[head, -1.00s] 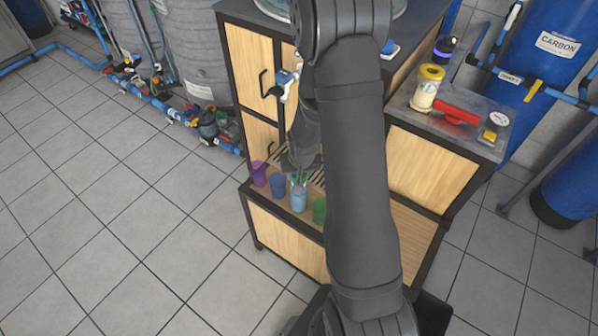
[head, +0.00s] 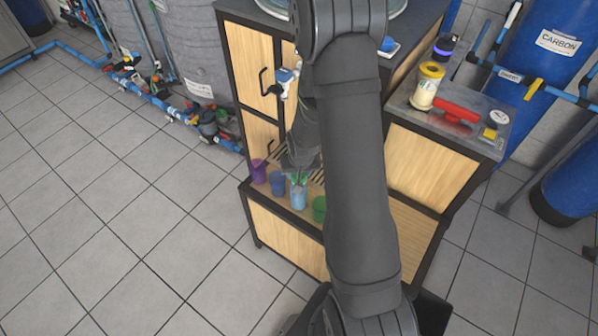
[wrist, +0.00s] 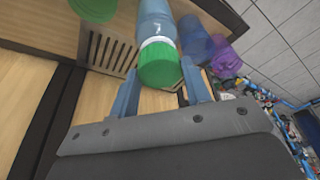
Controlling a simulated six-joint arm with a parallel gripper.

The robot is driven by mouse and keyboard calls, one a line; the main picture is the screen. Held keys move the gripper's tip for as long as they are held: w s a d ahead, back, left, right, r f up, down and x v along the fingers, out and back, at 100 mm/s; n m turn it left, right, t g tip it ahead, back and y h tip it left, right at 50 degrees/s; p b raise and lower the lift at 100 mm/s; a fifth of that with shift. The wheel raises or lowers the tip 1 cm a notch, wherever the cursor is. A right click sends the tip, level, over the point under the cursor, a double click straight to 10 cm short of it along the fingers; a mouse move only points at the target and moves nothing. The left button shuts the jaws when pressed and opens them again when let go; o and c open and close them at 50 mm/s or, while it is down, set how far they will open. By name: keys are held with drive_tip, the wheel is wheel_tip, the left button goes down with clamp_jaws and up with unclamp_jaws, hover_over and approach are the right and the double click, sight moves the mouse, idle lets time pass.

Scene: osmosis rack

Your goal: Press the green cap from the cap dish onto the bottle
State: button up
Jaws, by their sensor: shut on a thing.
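In the wrist view my gripper (wrist: 161,73) has one finger on each side of the green cap (wrist: 162,68) and is shut on it. The light blue bottle (wrist: 155,14) is directly beyond the cap, its white neck band against the cap's far edge. Whether the cap is fully seated cannot be told. In the head view the bottle (head: 298,197) stands upright on the low shelf, with green fingertips or cap at its top, partly hidden by my arm. I cannot identify the cap dish for certain.
A purple cup (head: 259,171) and a blue cup (head: 278,183) stand left of the bottle, and a green cup (head: 319,209) stands right. A slatted grille (wrist: 110,45) lies beside them. The right counter holds a yellow-lidded jar (head: 427,88) and a red object (head: 457,112).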

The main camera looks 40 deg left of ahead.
drive_tip(key=shift+f, duration=0.35)
idle(0.4)
drive_tip(key=shift+r, duration=0.1)
idle(0.7)
drive_tip(key=o, duration=1.6)
drive_tip(key=shift+r, duration=0.1)
drive_tip(key=shift+r, duration=2.9)
